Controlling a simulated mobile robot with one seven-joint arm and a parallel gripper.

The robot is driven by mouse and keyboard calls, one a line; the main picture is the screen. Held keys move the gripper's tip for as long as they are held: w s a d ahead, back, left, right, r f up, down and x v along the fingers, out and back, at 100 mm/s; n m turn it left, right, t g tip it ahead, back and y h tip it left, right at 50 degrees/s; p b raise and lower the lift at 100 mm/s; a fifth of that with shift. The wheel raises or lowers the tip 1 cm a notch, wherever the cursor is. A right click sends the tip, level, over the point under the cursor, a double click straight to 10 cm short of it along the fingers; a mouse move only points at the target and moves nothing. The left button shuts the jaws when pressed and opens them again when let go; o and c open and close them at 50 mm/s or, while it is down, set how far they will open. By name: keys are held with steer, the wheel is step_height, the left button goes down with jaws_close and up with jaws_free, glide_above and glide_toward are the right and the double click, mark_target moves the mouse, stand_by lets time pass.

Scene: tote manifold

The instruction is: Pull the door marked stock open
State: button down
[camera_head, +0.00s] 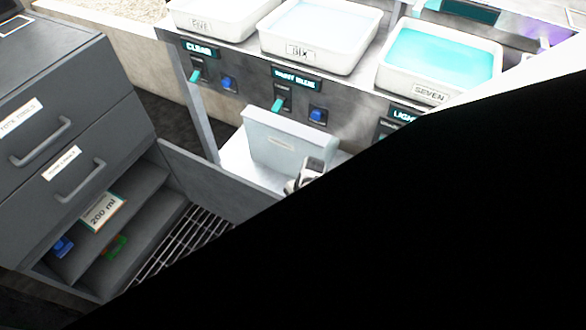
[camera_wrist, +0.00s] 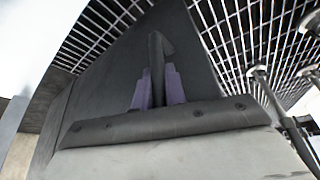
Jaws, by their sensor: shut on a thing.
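The door (camera_head: 218,182) is a grey panel low on the dark grey cabinet (camera_head: 75,120) in the head view. It stands swung out from the cabinet, and the shelves inside show. No stock label is readable on it. In the wrist view the dark door panel (camera_wrist: 105,80) fills the middle, with its bar handle (camera_wrist: 156,50) seen nearly end on. My gripper (camera_wrist: 157,88) is shut on the handle, with a purple fingertip pad on each side of it.
Inside the cabinet sit a 200 ml box (camera_head: 103,211), a blue item (camera_head: 63,246) and a green item (camera_head: 116,246). Two handled drawers are above. White tubs (camera_head: 318,55) stand on a bench with switches. A pale bin (camera_head: 285,145) is beyond the door. Black covers the lower right.

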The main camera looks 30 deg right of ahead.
steer(key=shift+w+d, duration=0.1)
steer(key=shift+d, duration=0.15)
stand_by(0.3)
steer(key=c, duration=1.5)
jaws_free()
steer(key=shift+o, duration=0.2)
steer(key=shift+r, duration=0.1)
steer(key=p+v, duration=0.1)
steer(key=v, duration=1)
steer(key=shift+d+r, duration=0.2)
steer(key=shift+r, duration=0.15)
